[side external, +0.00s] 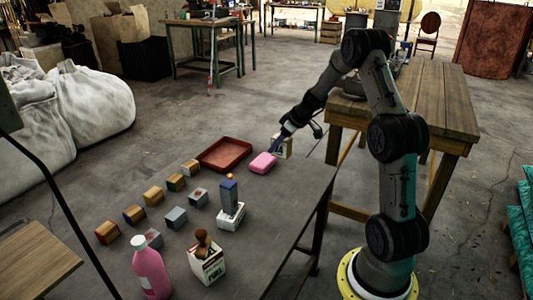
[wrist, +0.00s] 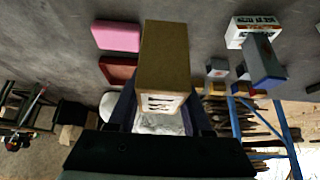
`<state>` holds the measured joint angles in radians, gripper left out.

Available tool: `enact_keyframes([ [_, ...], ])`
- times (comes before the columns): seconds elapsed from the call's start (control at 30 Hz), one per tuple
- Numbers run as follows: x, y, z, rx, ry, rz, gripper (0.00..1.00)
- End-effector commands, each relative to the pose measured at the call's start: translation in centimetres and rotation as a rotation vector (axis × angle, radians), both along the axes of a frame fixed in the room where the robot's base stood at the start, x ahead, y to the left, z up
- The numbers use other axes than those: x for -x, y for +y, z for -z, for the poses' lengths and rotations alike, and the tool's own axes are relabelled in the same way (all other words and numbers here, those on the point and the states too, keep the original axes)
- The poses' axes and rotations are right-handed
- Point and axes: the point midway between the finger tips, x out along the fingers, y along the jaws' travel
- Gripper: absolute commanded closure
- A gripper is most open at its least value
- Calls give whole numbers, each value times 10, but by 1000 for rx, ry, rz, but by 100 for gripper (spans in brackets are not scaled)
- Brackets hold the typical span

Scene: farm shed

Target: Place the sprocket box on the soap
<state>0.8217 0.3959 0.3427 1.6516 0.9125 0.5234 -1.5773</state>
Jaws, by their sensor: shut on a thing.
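The sprocket box (wrist: 163,55), tan with a pale printed label, is held in my gripper (wrist: 162,103), with a dark finger on each side of it. In the side view the box (side external: 283,147) shows pale beside my gripper (side external: 279,139), just right of and behind the soap; its height above the table is hard to tell. The soap (side external: 263,163) is a pink, rounded block lying flat on the dark table, with nothing on it. It also shows in the wrist view (wrist: 117,36), left of the box and apart from it in the picture.
A red tray (side external: 224,154) lies just left of the soap. Several small blocks stand in rows farther left. A white box (side external: 231,218) bears a blue block, another carton (side external: 207,266) bears a brown object, and a pink bottle (side external: 151,270) stands at the near end.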

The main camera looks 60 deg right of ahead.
Motion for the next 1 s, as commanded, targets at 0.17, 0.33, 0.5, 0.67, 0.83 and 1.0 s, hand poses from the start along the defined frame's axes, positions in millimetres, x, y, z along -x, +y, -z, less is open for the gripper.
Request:
enact_keyframes([
  [0.17, -26, -19, 15, 0, 0, -1, 100],
  [0.33, -50, -37, 29, 0, 0, -2, 100],
  [0.5, -73, -55, 47, -1, 1, -1, 100],
  [0.67, -89, -68, 72, 0, 0, 0, 100],
  [0.83, -100, -76, 86, 1, -1, -1, 100],
  [1.0, -103, -78, 92, 1, -1, -1, 100],
])
